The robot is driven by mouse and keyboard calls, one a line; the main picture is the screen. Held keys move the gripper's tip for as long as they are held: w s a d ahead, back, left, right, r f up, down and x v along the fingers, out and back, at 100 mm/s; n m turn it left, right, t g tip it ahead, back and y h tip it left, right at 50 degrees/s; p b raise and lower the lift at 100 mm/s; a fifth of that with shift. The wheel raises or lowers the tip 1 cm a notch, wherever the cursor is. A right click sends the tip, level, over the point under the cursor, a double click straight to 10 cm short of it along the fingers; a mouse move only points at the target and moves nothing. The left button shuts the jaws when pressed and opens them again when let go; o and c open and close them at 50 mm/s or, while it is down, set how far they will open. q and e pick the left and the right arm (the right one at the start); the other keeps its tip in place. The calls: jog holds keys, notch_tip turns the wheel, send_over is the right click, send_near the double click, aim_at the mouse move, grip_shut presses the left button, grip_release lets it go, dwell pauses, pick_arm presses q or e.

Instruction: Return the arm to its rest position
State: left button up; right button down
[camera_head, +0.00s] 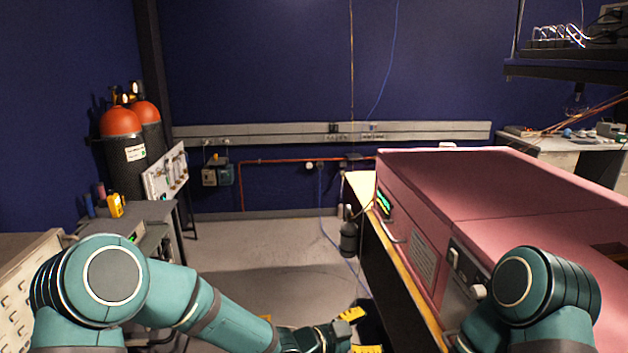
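My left arm comes in from the lower left and reaches across to the bottom middle, low over the floor. My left gripper (359,333) is at its end, near the bottom edge. Its two yellow-tipped fingers are apart, with nothing seen between them. The lower part is cut off by the frame. My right arm (545,290) is bent at the lower right, in front of the pink machine. Its gripper is out of the frame.
A large pink machine (490,190) stands on a wooden-edged bench (392,270) at right. Grey floor (270,245) is open in the middle. Gas cylinders (121,150) and a dark cart (150,212) stand at left. A blue cable (327,240) hangs to the floor.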

pick_arm(q)
jog(key=s+a+f+n+y, duration=0.2)
jog(key=a+f+n+y, duration=0.2)
jog(key=a+f+n, duration=0.5)
jog(key=s+a+f+n+g+y, duration=0.4)
jog(key=s+a+f+n, duration=0.6)
jog(key=s+a+f, duration=0.3)
jog(key=s+y, duration=0.1)
jog(key=s, duration=0.2)
jog(key=shift+s+a+y, duration=0.15)
jog(key=shift+y, duration=0.25)
